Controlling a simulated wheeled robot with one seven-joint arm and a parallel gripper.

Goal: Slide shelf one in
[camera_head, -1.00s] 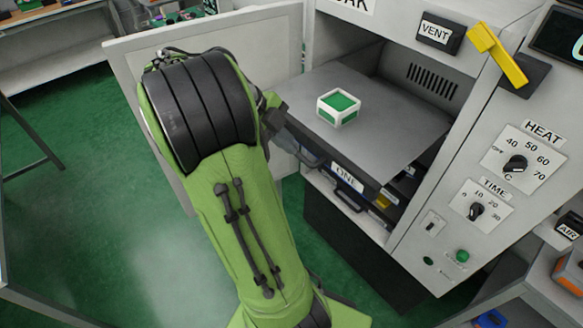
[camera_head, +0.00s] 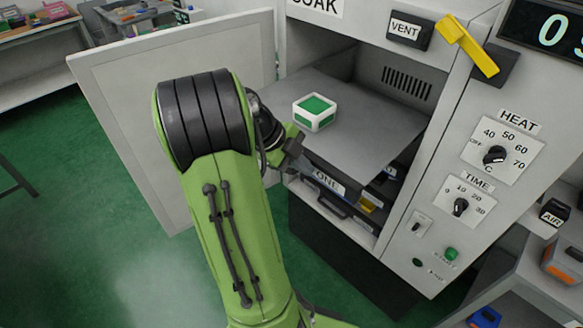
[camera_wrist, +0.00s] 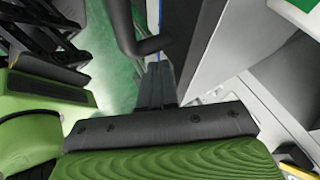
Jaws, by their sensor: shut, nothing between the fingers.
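Shelf one (camera_head: 375,120) is a grey sheet with a dark front edge labelled "ONE" (camera_head: 328,182). It sticks out of the open oven in the head view. A white and green cube (camera_head: 314,111) sits on top of it. My gripper (camera_head: 292,152) is at the shelf's front, left of the label, and is shut and empty. In the wrist view the closed fingers (camera_wrist: 156,85) lie close to the dark front edge (camera_wrist: 180,35) and a black bar handle (camera_wrist: 135,30). I cannot tell whether they touch.
The oven door (camera_head: 170,110) stands wide open at the left. A lower handle (camera_head: 333,206) and a yellow item (camera_head: 368,204) show beneath the shelf. The control panel with the HEAT dial (camera_head: 494,155) and a yellow lever (camera_head: 468,45) is at the right. Green floor is clear at lower left.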

